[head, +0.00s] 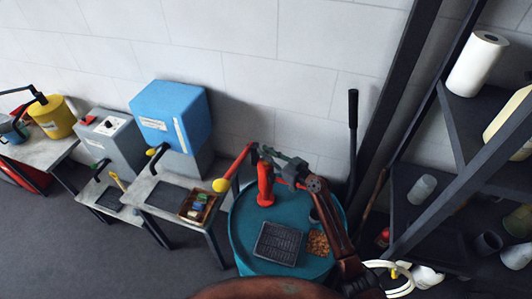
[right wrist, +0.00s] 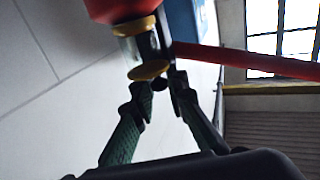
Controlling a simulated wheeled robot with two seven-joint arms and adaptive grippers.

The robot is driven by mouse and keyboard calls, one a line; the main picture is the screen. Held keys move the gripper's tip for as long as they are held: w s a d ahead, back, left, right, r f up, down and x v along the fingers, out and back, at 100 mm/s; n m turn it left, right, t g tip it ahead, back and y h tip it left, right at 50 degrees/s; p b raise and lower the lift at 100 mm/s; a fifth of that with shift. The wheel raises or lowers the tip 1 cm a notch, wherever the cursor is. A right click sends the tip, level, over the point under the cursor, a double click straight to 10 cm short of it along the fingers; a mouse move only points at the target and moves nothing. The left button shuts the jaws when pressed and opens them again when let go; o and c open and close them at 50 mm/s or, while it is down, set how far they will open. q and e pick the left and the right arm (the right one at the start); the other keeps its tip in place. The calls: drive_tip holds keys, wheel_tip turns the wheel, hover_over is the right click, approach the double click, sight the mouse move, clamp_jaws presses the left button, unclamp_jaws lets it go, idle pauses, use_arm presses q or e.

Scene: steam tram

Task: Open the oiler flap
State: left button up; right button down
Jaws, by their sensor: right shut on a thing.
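A red upright body (head: 265,183), which looks like the oiler, stands on the round teal table in the head view. In the right wrist view the red body (right wrist: 115,8) shows at the top, with a brass collar and a clear glass part under it. A small brass piece (right wrist: 149,70), which looks like the oiler flap, lies at the fingertips with a small dark knob beside it. My right gripper (right wrist: 161,88) has its green fingers closed around this spot. It also shows in the head view (head: 287,168). How far the flap is turned cannot be told. My left gripper is not in view.
A red lever with a yellow ball knob (head: 221,185) reaches left beside the oiler. The teal table (head: 242,242) holds a dark grated tray (head: 277,244). A bench with a small box (head: 198,206) stands left, a dark shelf rack (head: 440,205) right. A black lever rises behind.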

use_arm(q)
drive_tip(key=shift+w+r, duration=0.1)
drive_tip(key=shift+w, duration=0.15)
